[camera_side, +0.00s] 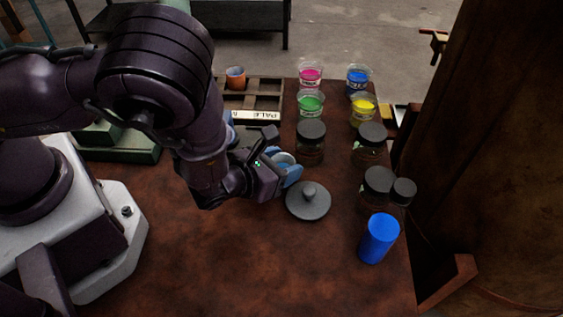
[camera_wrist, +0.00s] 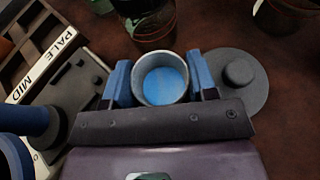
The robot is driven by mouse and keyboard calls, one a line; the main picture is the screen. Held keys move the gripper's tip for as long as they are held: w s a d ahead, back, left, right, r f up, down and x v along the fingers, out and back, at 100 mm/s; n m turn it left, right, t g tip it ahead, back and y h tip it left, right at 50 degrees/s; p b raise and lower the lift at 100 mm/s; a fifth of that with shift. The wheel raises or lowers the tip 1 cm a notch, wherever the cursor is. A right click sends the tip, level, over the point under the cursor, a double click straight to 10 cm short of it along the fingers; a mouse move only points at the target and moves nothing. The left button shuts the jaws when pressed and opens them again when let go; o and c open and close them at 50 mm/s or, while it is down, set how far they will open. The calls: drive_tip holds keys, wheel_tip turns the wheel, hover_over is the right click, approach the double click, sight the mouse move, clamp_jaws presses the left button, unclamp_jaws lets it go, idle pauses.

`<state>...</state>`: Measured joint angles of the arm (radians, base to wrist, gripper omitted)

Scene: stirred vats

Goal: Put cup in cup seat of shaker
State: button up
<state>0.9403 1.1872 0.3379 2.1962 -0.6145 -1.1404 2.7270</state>
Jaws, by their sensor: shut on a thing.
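The cup (camera_wrist: 162,80) is a small pale round cup with blue liquid inside, seen from above in the wrist view. My gripper (camera_wrist: 161,84) is shut on it, with one blue finger on each side. In the side view my gripper (camera_side: 286,169) holds the cup (camera_side: 283,158) left of the grey knobbed lid, partly hidden by the fingers. A dark grey device (camera_wrist: 75,92) with a blue cylindrical part stands left of my gripper in the wrist view and looks like the shaker. My arm mostly hides it in the side view, and I cannot make out its cup seat clearly.
A compartment rack (camera_side: 265,102) marked PALE and MID holds an orange cup (camera_side: 236,77). Several colour cups and dark-lidded jars (camera_side: 311,140) stand at the back right. The grey lid (camera_side: 308,201) and a blue cylinder (camera_side: 379,238) are nearer. The front-middle table is clear.

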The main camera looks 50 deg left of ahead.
drive_tip(key=shift+f, duration=0.1)
drive_tip(key=o, duration=0.7)
drive_tip(key=shift+c, duration=0.2)
